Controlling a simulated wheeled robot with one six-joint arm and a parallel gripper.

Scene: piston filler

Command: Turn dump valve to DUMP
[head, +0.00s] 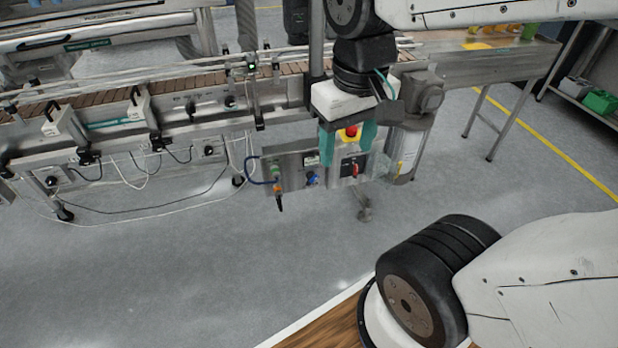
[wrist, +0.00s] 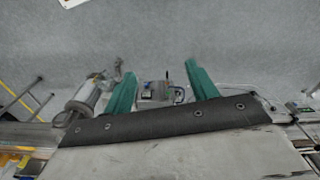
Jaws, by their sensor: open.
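A grey control box (head: 296,172) hangs under the conveyor, with a yellow-and-red stop button (head: 350,131), a red switch (head: 354,169), a blue knob (head: 312,178) and a green button (head: 275,170). A black handle with an orange part (head: 279,200) hangs below its left end. I cannot tell which of these is the dump valve, and no DUMP mark is readable. My gripper (head: 348,150) is open and empty, its teal fingers overlapping the box's right part in the head view. In the wrist view, the box (wrist: 153,92) shows small between the fingers (wrist: 161,75).
A conveyor (head: 190,90) runs behind the box. A metal cylinder (head: 404,150) stands at its right and shows in the wrist view (wrist: 84,98). Cables (head: 150,209) hang at the left. The floor (head: 230,270) in front is clear.

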